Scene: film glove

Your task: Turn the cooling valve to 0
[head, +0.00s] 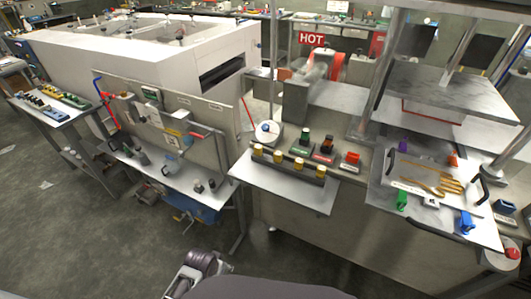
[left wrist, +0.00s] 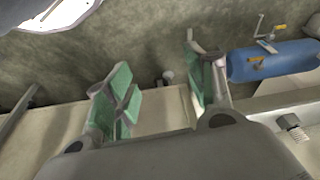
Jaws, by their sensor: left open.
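An upright pipe panel (head: 205,115) stands on a bench at the left in the head view. It carries a blue pipe (head: 97,84), a red pipe (head: 107,102) and a yellowish handle-like part (head: 174,132). I cannot tell which part is the cooling valve, and its scale is too small to read. My left gripper (head: 190,274) is low at the bottom of the head view, in front of the benches and apart from the panel. In the left wrist view its green-padded fingers (left wrist: 165,92) are spread, with nothing held between them. My right gripper is out of view.
A blue cylinder (left wrist: 275,60) with yellow-handled fittings lies at the right in the left wrist view. A shelf with yellow-topped parts (head: 290,180) and a tool tray (head: 385,215) extend at the right. Open floor (head: 60,240) lies at the left.

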